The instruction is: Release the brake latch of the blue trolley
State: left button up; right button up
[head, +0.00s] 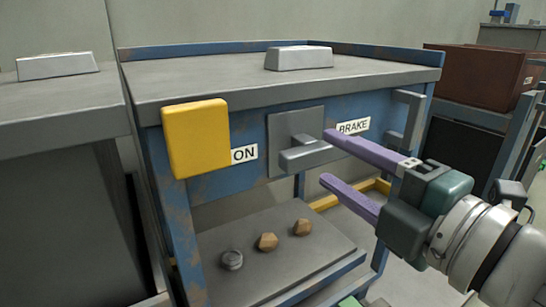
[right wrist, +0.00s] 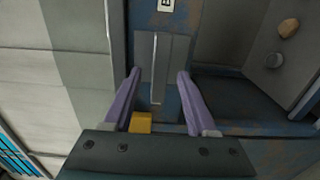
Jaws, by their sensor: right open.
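The blue trolley (head: 204,216) has a worn blue frame and a grey top. On its front is the brake latch, a grey lever (head: 308,156) on a square grey plate (head: 296,123). A "BRAKE" label (head: 353,126) is to its right. A yellow block (head: 196,138) and an "ON" label (head: 244,153) are to its left. My right gripper (head: 327,158) is open, its purple fingers at the lever's right end. In the right wrist view, the grey plate (right wrist: 178,62) shows beyond the open fingers (right wrist: 158,72). Contact with the lever cannot be told. My left gripper is not in view.
A metal ingot (head: 299,57) lies on the trolley top. The lower shelf (head: 283,249) carries two brown lumps and a grey round piece. A grey bench (head: 62,104) with another ingot stands close at left. A brown box (head: 478,76) is behind at right.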

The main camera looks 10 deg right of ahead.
aim_at(323, 157)
jog(key=shift+b+x, duration=0.45)
jog(key=shift+x, duration=1.65)
jog(key=shift+a, duration=0.1)
grip_shut()
